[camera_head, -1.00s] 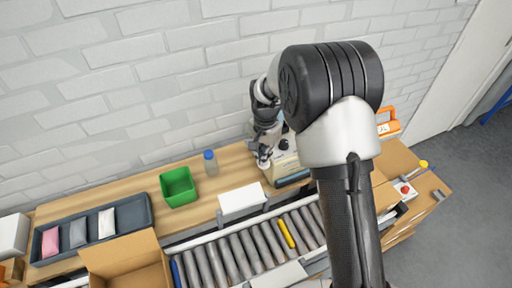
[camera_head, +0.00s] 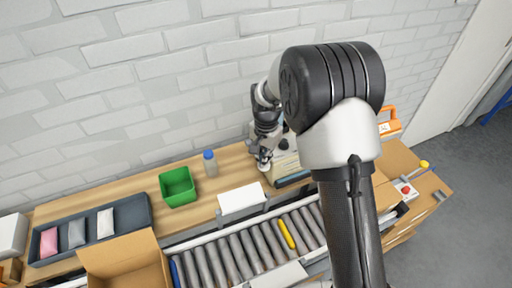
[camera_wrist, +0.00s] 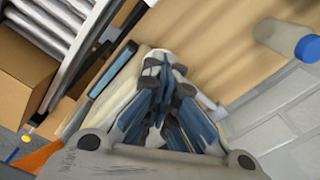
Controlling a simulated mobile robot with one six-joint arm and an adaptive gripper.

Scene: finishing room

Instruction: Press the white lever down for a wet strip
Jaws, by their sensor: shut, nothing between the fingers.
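The beige dispenser (camera_head: 288,163) stands on the wooden bench, partly hidden behind my arm in the head view. It also shows in the wrist view (camera_wrist: 104,92), with a blue-edged front. A small white rounded part, seemingly the end of the white lever (camera_head: 264,166), sits at the dispenser's left side, right under my gripper (camera_head: 263,155). In the wrist view, the pale lever end (camera_wrist: 151,62) shows beside the fingertips of my gripper (camera_wrist: 166,66). The fingers are shut and empty, pointing down. I cannot tell for sure whether they touch the lever.
A blue-capped bottle (camera_head: 210,164) and a green bin (camera_head: 178,187) stand to the left on the bench. An orange tool (camera_head: 390,125) is at the right. Bare bench lies between bottle and gripper.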

